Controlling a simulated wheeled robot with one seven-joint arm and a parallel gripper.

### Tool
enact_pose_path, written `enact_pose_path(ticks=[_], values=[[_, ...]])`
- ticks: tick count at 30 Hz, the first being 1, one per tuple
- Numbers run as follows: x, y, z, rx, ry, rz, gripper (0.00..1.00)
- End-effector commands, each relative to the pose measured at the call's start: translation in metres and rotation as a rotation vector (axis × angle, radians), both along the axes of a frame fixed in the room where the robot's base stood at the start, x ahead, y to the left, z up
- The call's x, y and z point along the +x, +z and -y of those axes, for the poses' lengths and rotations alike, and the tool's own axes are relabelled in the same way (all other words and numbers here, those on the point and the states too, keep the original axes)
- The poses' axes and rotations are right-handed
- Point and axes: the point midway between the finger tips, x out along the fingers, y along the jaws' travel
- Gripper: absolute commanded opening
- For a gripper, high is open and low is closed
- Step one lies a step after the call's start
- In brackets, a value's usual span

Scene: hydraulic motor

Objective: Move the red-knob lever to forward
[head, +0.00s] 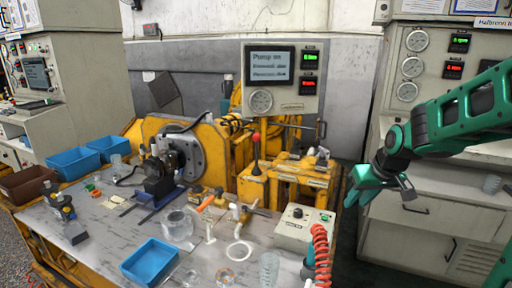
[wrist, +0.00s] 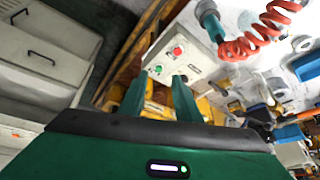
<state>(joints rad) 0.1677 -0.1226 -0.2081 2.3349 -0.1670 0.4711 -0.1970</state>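The red-knob lever (head: 256,138) stands roughly upright on a yellow block in the middle of the head view, its dark shaft rising to a red ball. My gripper (head: 380,192) is to the right of the lever and well apart from it, in front of the right-hand cabinet. In the wrist view my gripper (wrist: 155,84) shows two green fingers spread apart with nothing held between them. I cannot make out the lever in the wrist view.
A control box (head: 304,227) with buttons and a red coiled hose (head: 321,250) stand at the bench's front right. A display panel (head: 270,78) stands behind the lever. Yellow machinery (head: 303,172) lies between lever and gripper. Blue bins (head: 150,262) and glass jars are on the bench.

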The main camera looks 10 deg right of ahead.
Motion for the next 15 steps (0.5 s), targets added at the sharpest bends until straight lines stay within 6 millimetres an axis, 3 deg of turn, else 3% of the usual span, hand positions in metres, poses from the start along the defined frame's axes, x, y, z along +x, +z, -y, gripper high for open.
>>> enact_pose_path(ticks=[1,6,15], values=[[0.031,-0.002,-0.006,-0.003,0.048,0.048,0.3],[0.128,0.0,-0.036,-0.006,0.198,0.246,0.3],[0.267,0.003,-0.102,0.035,0.379,0.609,0.3]])
